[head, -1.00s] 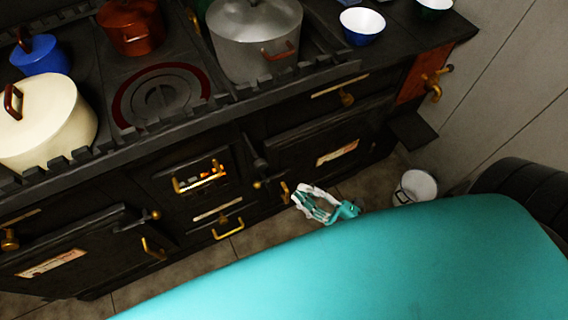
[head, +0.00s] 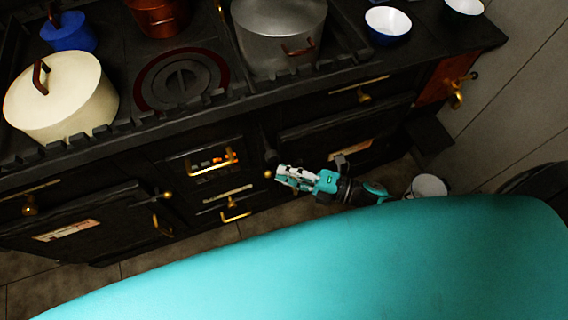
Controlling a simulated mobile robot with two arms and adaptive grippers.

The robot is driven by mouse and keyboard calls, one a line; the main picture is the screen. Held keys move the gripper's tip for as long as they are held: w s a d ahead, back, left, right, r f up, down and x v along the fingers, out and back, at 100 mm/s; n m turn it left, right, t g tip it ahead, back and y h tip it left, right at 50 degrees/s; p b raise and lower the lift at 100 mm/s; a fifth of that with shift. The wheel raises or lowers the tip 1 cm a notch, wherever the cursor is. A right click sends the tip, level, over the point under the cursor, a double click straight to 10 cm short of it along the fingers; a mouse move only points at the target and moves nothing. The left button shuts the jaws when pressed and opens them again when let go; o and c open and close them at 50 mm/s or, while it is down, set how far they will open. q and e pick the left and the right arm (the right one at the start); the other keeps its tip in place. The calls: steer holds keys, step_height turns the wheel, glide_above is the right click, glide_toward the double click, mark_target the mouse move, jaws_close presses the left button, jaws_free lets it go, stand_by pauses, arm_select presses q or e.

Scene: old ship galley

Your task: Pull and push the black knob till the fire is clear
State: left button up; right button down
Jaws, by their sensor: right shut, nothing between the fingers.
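The black stove's firebox (head: 205,161) glows orange behind a brass handle (head: 213,163), left of the middle. A dark rounded piece (head: 270,157), hard to make out against the black front, sits right of the firebox; it looks like the black knob. My right gripper (head: 279,173) is shut and empty, just below and right of that dark piece, with its fingers pointing left. I cannot tell whether it touches the stove front. My left gripper is not in view.
A grey pot (head: 278,40), a cream pot (head: 60,100) and a blue pot (head: 70,33) stand on the stove top. A brass drawer pull (head: 235,212) is below the firebox.

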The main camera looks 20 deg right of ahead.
mark_target(270, 152)
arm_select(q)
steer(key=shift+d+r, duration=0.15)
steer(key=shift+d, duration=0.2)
arm_select(e)
steer(key=shift+w+a, duration=0.1)
steer(key=shift+w, duration=0.75)
steer(key=shift+w, duration=0.1)
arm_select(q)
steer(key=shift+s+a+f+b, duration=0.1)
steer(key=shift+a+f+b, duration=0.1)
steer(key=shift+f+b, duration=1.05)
arm_select(e)
steer(key=w, duration=0.7)
steer(key=shift+w, duration=0.2)
steer(key=shift+r, duration=0.15)
